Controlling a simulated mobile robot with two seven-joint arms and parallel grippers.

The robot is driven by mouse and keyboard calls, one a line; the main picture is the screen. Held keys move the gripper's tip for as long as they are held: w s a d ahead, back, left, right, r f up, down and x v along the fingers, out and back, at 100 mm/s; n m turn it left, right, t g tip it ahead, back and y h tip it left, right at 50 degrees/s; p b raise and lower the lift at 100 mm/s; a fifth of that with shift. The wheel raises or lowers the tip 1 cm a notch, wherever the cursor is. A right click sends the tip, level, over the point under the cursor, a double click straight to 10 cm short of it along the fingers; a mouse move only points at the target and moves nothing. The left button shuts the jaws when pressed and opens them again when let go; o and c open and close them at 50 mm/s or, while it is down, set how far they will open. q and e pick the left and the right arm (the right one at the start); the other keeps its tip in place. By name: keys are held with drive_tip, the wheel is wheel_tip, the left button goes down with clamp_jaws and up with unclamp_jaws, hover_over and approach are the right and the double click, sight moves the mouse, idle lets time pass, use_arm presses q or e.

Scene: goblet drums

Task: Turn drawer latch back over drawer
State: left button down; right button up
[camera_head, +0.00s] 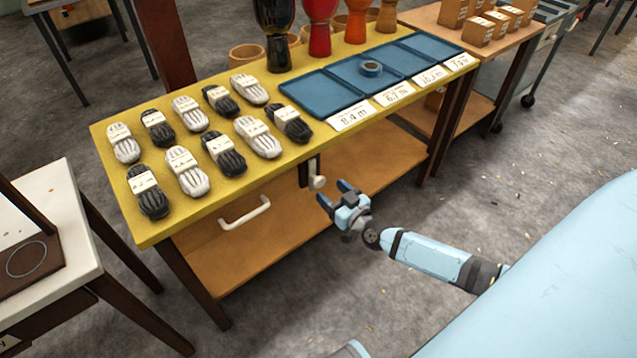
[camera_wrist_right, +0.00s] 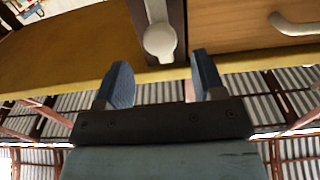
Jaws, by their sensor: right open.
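The drawer (camera_head: 285,196) is under the yellow table top, with a white bar handle (camera_head: 245,211); the handle also shows in the wrist view (camera_wrist_right: 292,25). The pale latch (camera_head: 318,182) is on a dark upright post (camera_head: 304,174) at the drawer's right end in the head view. In the wrist view, which looks upside down, the latch (camera_wrist_right: 159,40) has a round end near the yellow edge and a narrow arm along the post, beside the drawer front. My right gripper (camera_head: 334,194) is open and empty, just in front of the latch, its fingers apart either side of it in the wrist view (camera_wrist_right: 160,78). My left gripper is not visible.
A lower wooden shelf (camera_head: 375,160) lies below.

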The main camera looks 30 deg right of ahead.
sight(321, 183)
drive_tip(key=w, duration=0.2)
drive_tip(key=w+b, duration=0.1)
drive_tip(key=w, duration=0.1)
drive_tip(key=shift+w+a+f, duration=0.1)
drive_tip(key=shift+w+a, duration=0.1)
drive_tip(key=shift+w, duration=0.05)
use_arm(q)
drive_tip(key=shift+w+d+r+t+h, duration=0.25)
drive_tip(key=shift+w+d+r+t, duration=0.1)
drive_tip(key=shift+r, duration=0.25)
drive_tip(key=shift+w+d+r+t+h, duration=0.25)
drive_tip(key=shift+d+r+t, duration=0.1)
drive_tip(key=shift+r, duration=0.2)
use_arm(e)
drive_tip(key=shift+w, duration=0.7)
drive_tip(key=c, duration=0.9)
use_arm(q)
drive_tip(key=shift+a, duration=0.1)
